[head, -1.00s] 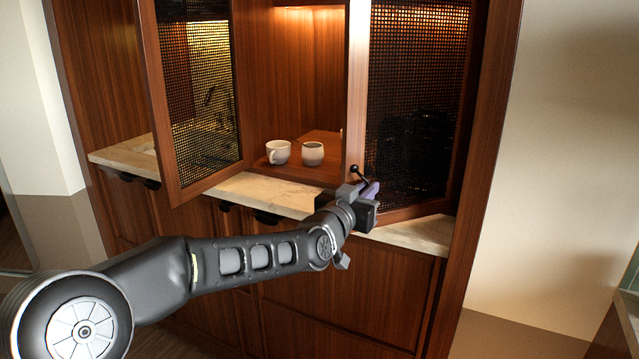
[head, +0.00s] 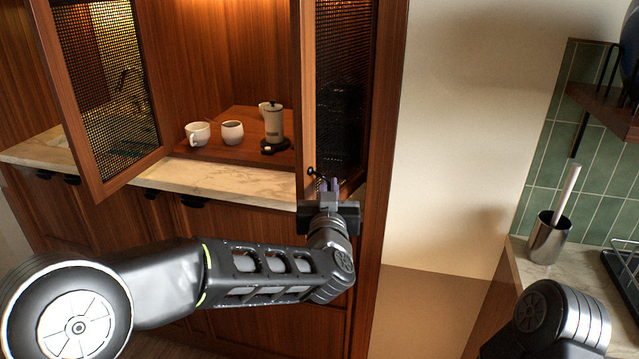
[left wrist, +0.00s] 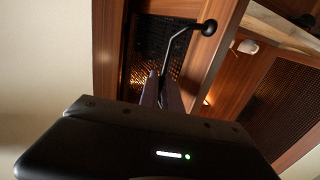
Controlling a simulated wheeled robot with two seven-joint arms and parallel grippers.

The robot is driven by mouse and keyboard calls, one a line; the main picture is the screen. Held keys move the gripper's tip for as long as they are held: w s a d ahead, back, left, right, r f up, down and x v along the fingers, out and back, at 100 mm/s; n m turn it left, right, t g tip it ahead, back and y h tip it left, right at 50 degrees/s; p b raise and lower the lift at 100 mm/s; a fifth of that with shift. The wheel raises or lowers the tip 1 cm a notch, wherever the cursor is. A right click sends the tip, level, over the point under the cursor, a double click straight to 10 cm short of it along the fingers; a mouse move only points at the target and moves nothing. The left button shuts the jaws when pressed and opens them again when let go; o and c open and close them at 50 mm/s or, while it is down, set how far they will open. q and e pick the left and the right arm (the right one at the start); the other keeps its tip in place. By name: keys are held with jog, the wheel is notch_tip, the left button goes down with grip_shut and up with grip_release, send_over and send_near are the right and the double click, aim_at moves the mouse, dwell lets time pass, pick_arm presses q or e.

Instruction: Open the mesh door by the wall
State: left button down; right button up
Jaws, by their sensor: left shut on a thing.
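The mesh door by the wall (head: 342,80) is the right-hand door of the wooden cabinet. It stands partly open, swung out toward me and seen at a steep angle. Its black handle with a ball end (head: 311,171) is near the lower free edge; the ball also shows in the left wrist view (left wrist: 208,28). My left gripper (head: 329,186) is at this handle, its fingers (left wrist: 164,94) shut on the handle's rod. The exact contact is partly hidden. My right gripper is out of view; only part of my right arm shows at the lower right.
The other mesh door (head: 105,90) stands open at left. A bare wall (head: 450,130) is right of the cabinet. A counter (head: 525,265) with a metal holder (head: 549,238) is at far right.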

pick_arm(q)
jog(key=shift+r, duration=0.2)
jog(key=c, duration=1.8)
grip_release()
jog(key=shift+w+d+f, duration=0.1)
jog(key=shift+c, duration=0.2)
jog(key=s+b, duration=0.1)
jog(key=s, duration=0.7)
jog(key=shift+w, duration=0.1)
